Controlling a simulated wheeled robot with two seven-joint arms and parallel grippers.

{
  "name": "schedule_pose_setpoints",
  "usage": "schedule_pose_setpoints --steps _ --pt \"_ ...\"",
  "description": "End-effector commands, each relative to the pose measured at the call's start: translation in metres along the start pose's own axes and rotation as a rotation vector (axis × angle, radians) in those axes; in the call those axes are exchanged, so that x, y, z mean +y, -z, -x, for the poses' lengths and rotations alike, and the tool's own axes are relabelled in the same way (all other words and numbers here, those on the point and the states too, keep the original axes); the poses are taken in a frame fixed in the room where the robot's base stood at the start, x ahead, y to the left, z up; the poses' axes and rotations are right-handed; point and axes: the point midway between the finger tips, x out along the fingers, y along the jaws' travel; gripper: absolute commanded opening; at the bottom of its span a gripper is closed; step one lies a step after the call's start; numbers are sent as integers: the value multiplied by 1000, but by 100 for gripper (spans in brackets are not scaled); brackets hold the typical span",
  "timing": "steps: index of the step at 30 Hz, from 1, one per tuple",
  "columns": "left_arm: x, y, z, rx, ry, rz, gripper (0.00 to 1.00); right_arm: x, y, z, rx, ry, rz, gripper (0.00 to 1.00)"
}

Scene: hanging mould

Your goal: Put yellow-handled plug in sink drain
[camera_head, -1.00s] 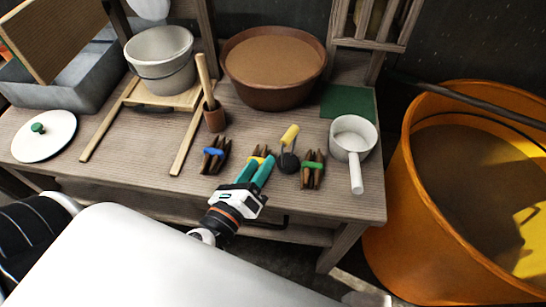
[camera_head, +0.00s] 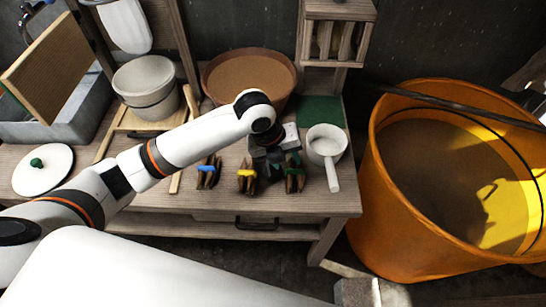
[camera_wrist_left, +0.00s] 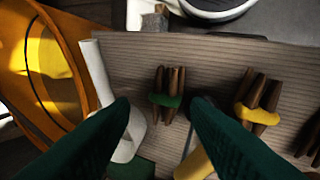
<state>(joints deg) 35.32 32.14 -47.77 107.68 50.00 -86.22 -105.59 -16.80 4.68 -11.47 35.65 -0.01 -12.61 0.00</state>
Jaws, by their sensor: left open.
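The yellow-handled plug is hidden behind my left gripper in the head view. In the left wrist view its yellow handle (camera_wrist_left: 194,165) shows at the bottom edge, beside the right finger; its dark end is mostly hidden. My left gripper (camera_head: 274,168) is open, pointing down over the bench front between the yellow-banded and green-banded peg bundles. In the left wrist view the open fingers (camera_wrist_left: 161,106) have the green-banded bundle (camera_wrist_left: 166,95) in sight between their tips; contact cannot be told. The grey sink (camera_head: 62,128) is at the far left; its drain is not visible. My right gripper is out of view.
Peg bundles banded blue (camera_head: 208,171), yellow (camera_head: 247,178) and green (camera_head: 295,175) line the bench front. A white saucepan (camera_head: 326,143) stands right of the gripper. A brown bowl (camera_head: 247,70) is behind. A board (camera_head: 48,68) leans over the sink. An orange tub (camera_head: 365,200) stands right.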

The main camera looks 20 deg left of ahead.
Motion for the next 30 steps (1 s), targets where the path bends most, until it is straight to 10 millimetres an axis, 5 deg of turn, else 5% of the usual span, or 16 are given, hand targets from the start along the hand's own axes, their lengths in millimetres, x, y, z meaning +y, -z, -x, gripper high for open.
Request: schedule_pose_setpoints --steps 3,12,30 --pt "-3 17 43 -121 89 -145 43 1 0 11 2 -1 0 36" --pt "-16 66 90 -193 126 -451 43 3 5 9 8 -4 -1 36" --pt "-28 57 25 -199 124 -474 43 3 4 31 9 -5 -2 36"
